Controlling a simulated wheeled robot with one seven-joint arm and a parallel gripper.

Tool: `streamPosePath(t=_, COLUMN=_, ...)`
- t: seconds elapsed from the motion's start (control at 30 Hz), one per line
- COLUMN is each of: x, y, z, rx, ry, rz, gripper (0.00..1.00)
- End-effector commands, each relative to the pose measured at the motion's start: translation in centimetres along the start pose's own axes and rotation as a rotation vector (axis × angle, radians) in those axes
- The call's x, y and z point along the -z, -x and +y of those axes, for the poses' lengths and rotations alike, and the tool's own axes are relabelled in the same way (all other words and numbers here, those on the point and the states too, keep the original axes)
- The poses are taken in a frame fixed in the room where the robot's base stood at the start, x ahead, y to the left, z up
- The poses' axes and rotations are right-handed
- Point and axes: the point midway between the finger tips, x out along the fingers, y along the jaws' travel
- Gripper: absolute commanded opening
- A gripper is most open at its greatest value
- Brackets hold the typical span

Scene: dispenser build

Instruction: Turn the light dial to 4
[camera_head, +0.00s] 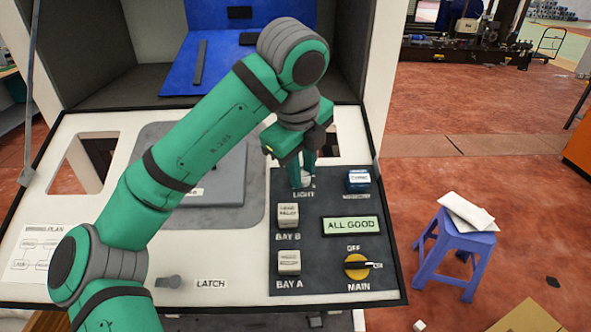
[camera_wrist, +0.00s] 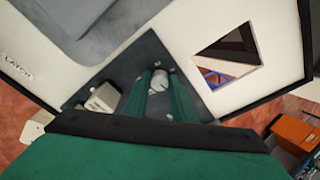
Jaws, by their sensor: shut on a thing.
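The light dial (camera_head: 305,181) is a small pale round knob above the LIGHT label, at the top of the dark control panel (camera_head: 310,244). My gripper (camera_head: 303,172) reaches down to it from above, and its green fingers are shut on the dial. In the wrist view the dial (camera_wrist: 160,80) shows as a whitish knob with a dark line, between the tips of my two fingers. Any numbers around the dial are hidden or too small to read.
A latch handle (camera_head: 168,282) is at lower left. A blue stool (camera_head: 452,250) stands right.

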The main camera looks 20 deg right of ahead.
Motion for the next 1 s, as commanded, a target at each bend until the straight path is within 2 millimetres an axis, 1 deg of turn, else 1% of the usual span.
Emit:
streamPosePath(t=0.07, x=0.4, y=0.1, z=-0.4, rx=0.009, ry=-0.008, rz=0.006, gripper=0.01)
streamPosePath(t=0.1, x=0.4, y=0.1, z=-0.4, rx=0.009, ry=-0.008, rz=0.006, gripper=0.26)
streamPosePath(t=0.17, x=0.4, y=0.1, z=-0.3, rx=0.009, ry=-0.007, rz=0.005, gripper=0.4)
streamPosePath(t=0.2, x=0.3, y=0.1, z=-0.3, rx=0.008, ry=-0.006, rz=0.005, gripper=0.41)
streamPosePath(t=0.47, x=0.2, y=0.1, z=-0.1, rx=0.003, ry=-0.002, rz=0.003, gripper=0.41)
streamPosePath(t=0.57, x=0.1, y=0.5, z=-0.1, rx=0.003, ry=-0.001, rz=0.001, gripper=0.41)
streamPosePath(t=0.67, x=0.0, y=1.7, z=-0.1, rx=0.003, ry=0.0, rz=0.0, gripper=0.41)
streamPosePath(t=1.0, x=-0.1, y=7.9, z=-0.2, rx=0.004, ry=-0.001, rz=-0.001, gripper=0.41)
